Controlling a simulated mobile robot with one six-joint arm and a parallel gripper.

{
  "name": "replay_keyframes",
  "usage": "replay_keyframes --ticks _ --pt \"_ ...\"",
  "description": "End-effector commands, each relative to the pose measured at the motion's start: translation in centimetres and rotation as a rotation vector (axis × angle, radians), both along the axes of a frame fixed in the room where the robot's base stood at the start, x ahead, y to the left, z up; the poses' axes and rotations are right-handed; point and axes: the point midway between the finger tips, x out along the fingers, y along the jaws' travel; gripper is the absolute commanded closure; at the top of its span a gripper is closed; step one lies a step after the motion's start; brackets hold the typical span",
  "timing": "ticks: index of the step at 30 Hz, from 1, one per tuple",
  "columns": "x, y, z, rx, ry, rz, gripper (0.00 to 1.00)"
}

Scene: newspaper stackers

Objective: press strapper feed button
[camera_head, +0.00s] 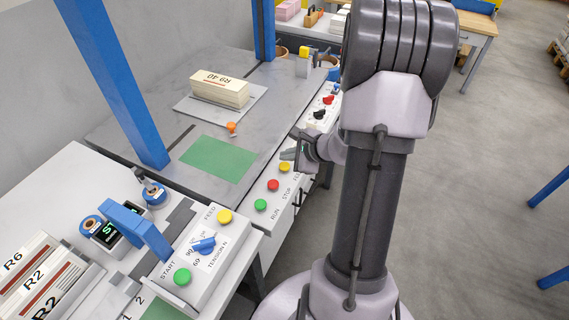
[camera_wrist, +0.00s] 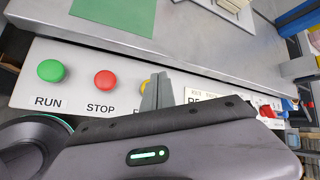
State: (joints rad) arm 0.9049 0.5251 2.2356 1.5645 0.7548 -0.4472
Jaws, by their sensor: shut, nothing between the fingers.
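A grey-white control box at the lower centre of the head view carries a yellow button marked FEED (camera_head: 224,216), a blue tension knob (camera_head: 203,244) and a green START button (camera_head: 182,277). My gripper (camera_head: 290,153) is shut and empty, away from this box, over a second panel (camera_head: 275,196) on the table's edge. That panel has another yellow button (camera_head: 285,167), close to my fingertips. In the wrist view my shut fingertips (camera_wrist: 157,90) partly cover this yellow button (camera_wrist: 146,86) and its label, which starts with F. I cannot tell whether they touch it.
The second panel also has a red STOP button (camera_wrist: 105,81) and a green RUN button (camera_wrist: 50,71). A bundle (camera_head: 220,88) lies on the grey table beyond a green mat (camera_head: 218,159). A blue post (camera_head: 125,95) and a blue arch (camera_head: 137,230) rise nearby.

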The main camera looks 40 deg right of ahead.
Motion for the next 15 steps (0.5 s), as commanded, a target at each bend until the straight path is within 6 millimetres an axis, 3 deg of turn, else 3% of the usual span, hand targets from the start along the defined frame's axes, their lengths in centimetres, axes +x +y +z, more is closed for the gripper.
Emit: replay_keyframes --ticks 10,15 --pt "0.0 0.0 3.9 0.000 -0.001 -0.001 1.00" --pt "0.0 0.0 4.5 0.000 -0.001 -0.001 1.00"
